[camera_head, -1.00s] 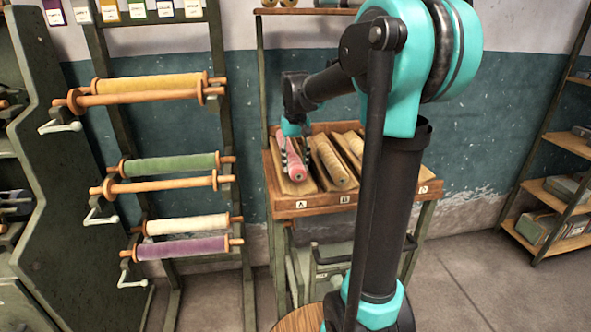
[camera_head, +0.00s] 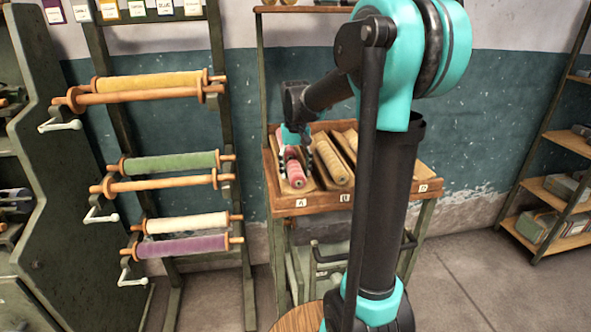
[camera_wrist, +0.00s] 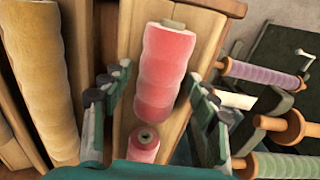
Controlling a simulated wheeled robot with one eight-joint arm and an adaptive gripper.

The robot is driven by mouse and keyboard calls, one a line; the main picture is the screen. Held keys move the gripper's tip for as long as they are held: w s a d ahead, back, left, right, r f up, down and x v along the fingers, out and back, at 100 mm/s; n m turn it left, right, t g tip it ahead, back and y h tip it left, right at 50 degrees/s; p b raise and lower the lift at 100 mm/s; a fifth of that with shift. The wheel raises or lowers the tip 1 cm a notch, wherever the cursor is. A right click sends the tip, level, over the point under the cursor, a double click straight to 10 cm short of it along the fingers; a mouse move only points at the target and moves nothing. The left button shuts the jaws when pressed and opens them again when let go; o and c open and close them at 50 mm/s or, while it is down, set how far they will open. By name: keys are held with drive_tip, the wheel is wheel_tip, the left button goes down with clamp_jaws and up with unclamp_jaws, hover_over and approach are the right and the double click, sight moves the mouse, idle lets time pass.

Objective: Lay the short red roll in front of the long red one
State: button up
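Two red rolls lie end to end in the leftmost lane, marked A. In the wrist view the nearer-front red roll (camera_wrist: 166,75) shows much of its length, while the other red roll (camera_wrist: 143,143) shows only its holed end and a little side. My palm hides the rest of that one, so I cannot tell which is the long one. The red at the lane's front also shows in the head view (camera_head: 295,174). My gripper (camera_wrist: 158,76) is open, its fingers either side of the front roll, close on the right and with a gap on the left.
Tan rolls lie in the neighbouring lanes, the nearest in lane B (camera_head: 333,163). The sloped wooden rack (camera_head: 326,201) has a raised front lip and dividers. Left of it a frame carries several wound spindles, such as the green one (camera_head: 170,163). Shelves stand far right.

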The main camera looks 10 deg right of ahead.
sight(296, 167)
idle(0.3)
wheel_tip(296, 167, up, 13)
idle(0.5)
